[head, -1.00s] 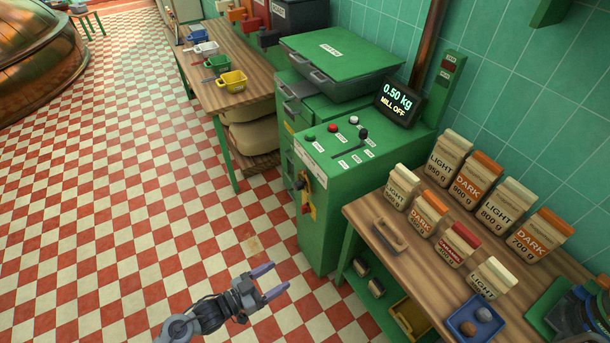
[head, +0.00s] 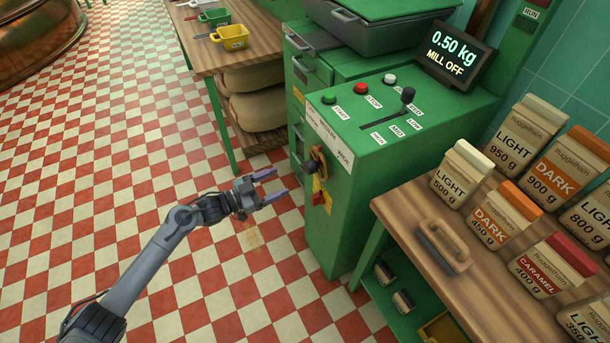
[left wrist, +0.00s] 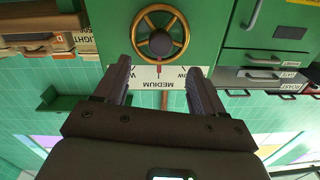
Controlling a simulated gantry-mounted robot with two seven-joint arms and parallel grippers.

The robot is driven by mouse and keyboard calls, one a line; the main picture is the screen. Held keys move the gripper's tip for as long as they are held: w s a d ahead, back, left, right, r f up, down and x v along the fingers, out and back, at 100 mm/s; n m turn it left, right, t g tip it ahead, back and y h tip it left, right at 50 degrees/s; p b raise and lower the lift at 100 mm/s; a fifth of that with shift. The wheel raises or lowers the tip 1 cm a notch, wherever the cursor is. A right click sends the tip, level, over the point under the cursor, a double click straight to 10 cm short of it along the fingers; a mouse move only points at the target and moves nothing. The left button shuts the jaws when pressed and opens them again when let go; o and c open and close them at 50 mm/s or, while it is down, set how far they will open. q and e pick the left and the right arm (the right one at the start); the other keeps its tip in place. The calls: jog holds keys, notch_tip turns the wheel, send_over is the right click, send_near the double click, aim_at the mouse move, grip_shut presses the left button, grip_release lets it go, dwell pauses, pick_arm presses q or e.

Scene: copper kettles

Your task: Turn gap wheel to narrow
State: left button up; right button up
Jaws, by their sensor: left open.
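The gap wheel (head: 317,161), a brass ring with a dark hub, sits on the front face of the green mill (head: 345,215). In the left wrist view, which is upside down, the wheel (left wrist: 160,36) lies ahead between the finger lines. A red pointer is at the MEDIUM mark of the white scale plate (left wrist: 163,77). My left gripper (head: 275,185) is open and empty, left of the wheel and apart from it in the head view. In the wrist view its fingers (left wrist: 160,72) straddle the scale plate. My right gripper is not in view.
A red-and-yellow switch (head: 322,196) sits below the wheel. The mill's top has buttons and a black lever (head: 408,96); its display (head: 455,55) reads 0.50 kg, MILL OFF. A table of labelled bags (head: 460,174) stands at right. Checkered floor (head: 130,170) is open at left.

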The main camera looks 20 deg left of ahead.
aim_at(306, 170)
pick_arm(q)
jog(key=b+x, duration=0.2)
jog(key=x, duration=0.6)
jog(key=shift+w+d+b, duration=0.2)
jog(key=shift+w+b, duration=0.1)
jog(key=shift+w, duration=0.05)
jog(key=shift+x, duration=0.8)
jog(key=shift+c, duration=0.5)
jog(key=shift+s, duration=0.1)
grip_shut()
